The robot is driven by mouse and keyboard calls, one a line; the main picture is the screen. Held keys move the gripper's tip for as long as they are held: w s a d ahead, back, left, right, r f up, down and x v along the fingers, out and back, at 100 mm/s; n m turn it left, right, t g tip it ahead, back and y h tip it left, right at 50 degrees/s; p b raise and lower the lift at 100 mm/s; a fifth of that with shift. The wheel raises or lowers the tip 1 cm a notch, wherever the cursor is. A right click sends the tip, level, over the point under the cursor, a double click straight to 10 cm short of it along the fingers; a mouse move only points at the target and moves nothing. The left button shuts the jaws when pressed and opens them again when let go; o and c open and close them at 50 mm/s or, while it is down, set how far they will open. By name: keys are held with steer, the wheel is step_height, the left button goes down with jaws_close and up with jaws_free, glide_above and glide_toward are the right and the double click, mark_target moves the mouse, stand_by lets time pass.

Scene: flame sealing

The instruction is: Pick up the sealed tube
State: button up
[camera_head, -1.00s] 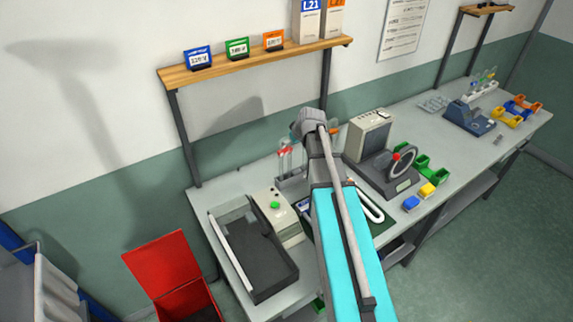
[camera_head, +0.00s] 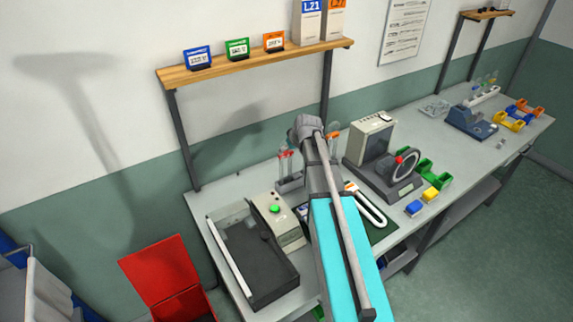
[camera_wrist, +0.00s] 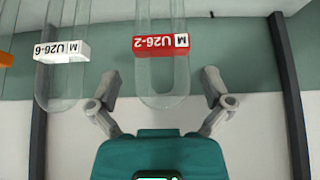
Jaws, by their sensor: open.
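In the wrist view, a clear glass tube with a red label reading U26-2 (camera_wrist: 162,60) hangs into the picture, its rounded end between my gripper's fingers (camera_wrist: 161,82). The fingers are spread wide, with a visible gap on both sides of the tube. A second clear tube with a white label reading U26-6 (camera_wrist: 62,60) is to its left, outside the fingers. The tubes' other ends are out of frame, so I cannot tell whether either is sealed. In the head view, my arm hides the gripper.
In the head view, tubes with red parts (camera_head: 285,160) stand in a rack left of my wrist. A shelf (camera_head: 260,59) is above.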

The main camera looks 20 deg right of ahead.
mark_target(286, 153)
steer(key=shift+b+x, duration=2)
steer(key=shift+x, duration=0.55)
steer(key=shift+a, duration=0.1)
steer(key=shift+c, duration=0.3)
steer(key=shift+s, duration=0.1)
steer(key=c, duration=0.9)
